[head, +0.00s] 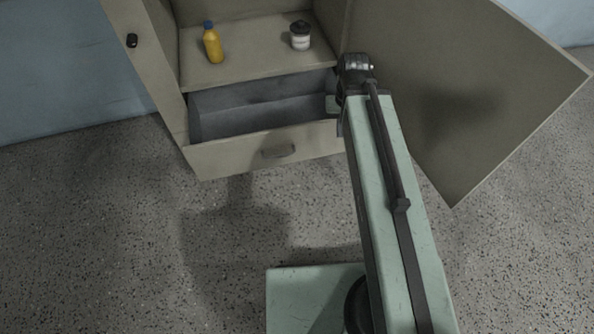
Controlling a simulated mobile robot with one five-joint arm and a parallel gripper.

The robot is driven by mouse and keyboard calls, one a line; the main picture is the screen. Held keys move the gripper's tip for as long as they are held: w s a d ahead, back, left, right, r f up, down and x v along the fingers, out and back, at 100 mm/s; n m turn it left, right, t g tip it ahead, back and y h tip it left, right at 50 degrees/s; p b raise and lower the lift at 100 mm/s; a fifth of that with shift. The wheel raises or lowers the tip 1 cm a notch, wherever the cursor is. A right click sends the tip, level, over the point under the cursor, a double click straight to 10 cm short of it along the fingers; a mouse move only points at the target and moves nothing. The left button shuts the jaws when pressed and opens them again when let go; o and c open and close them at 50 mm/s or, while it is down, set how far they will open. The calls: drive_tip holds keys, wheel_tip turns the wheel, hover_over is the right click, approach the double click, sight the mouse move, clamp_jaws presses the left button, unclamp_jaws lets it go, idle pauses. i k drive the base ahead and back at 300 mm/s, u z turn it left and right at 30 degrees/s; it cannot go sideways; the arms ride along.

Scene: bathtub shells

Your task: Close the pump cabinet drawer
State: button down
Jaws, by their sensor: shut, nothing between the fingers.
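The pump cabinet drawer (267,150) is pulled out at the bottom of the cabinet in the head view. The right end of the drawer is hidden behind my arm. My arm reaches forward from the bottom of the picture to a dark joint beside the drawer's right end. My gripper is not in view, hidden beyond the arm. I cannot tell whether my arm touches the drawer.
On the cabinet shelf (250,66) above the drawer stand a yellow bottle with a blue cap (212,45) and a white jar with a dark lid (300,37). A large cabinet door (455,90) stands open at the right. Speckled floor (110,240) is clear at left.

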sight(238, 128)
drive_tip(key=k, duration=1.3)
drive_tip(key=u, duration=1.15)
drive_tip(key=i, duration=1.7)
drive_tip(key=z, duration=0.1)
